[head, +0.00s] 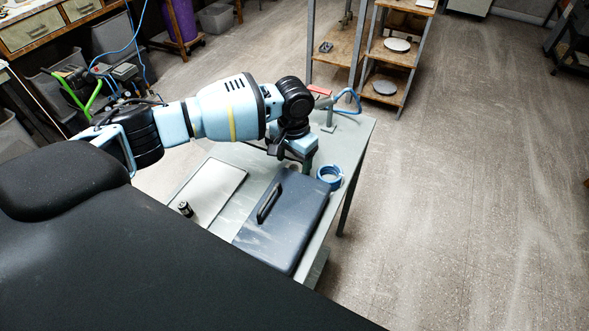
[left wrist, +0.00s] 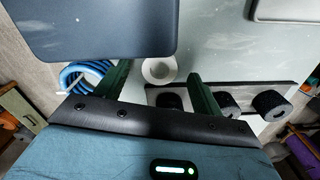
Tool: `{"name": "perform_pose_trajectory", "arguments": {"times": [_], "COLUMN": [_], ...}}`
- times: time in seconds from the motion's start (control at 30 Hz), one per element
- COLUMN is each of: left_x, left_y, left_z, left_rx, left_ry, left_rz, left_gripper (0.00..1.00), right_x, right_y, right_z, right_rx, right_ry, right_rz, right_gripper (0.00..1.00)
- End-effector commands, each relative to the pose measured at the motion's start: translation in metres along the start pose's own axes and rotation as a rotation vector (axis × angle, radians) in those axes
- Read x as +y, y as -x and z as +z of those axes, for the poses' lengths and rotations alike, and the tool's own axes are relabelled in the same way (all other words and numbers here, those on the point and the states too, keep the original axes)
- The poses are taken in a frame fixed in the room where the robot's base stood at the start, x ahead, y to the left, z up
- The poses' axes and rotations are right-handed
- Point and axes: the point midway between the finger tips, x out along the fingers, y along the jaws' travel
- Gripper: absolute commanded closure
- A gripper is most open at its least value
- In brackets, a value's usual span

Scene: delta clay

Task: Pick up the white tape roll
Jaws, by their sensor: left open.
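The white tape roll (left wrist: 148,72) lies on the pale table and shows in the left wrist view as a small white ring. My left gripper (left wrist: 158,70) is open, with one dark green finger on each side of the roll in that view. I cannot tell how high the fingers are above the table or whether they touch the roll. In the head view my left gripper (head: 292,158) points down over the far part of the table (head: 348,131), and I cannot make out the roll there. My right gripper is not in view.
A dark blue case (head: 288,222) with a handle lies close to the gripper. A blue coil (head: 320,180) sits beside it near the table's right edge. A light flat tray (head: 212,185) and a small black cylinder (head: 185,209) are left. Dark rollers (left wrist: 270,104) stand near the fingers.

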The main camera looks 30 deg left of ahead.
Motion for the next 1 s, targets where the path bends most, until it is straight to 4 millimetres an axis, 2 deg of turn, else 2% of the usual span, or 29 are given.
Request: {"name": "perform_pose_trajectory", "arguments": {"times": [0.03,0.13,0.43,0.8,1.0], "left_x": [0.0,0.0,0.0,0.0,0.0], "left_y": [-0.009,-0.017,-0.019,-0.019,-0.018], "left_z": [0.001,0.0,0.0,0.0,0.0], "left_rx": [-0.002,-0.001,0.001,0.001,0.001], "left_ry": [0.0,0.001,0.001,0.001,0.001], "left_rz": [0.0,0.001,0.001,0.001,0.001], "left_gripper": [0.32,0.32,0.34,0.8,0.8], "right_x": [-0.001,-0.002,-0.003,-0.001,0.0], "right_y": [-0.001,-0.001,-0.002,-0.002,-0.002], "right_z": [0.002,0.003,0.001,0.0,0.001], "right_rx": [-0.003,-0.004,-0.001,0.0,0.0], "right_ry": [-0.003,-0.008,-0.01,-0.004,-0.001], "right_rz": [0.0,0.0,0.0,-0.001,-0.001], "right_gripper": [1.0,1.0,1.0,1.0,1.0]}}
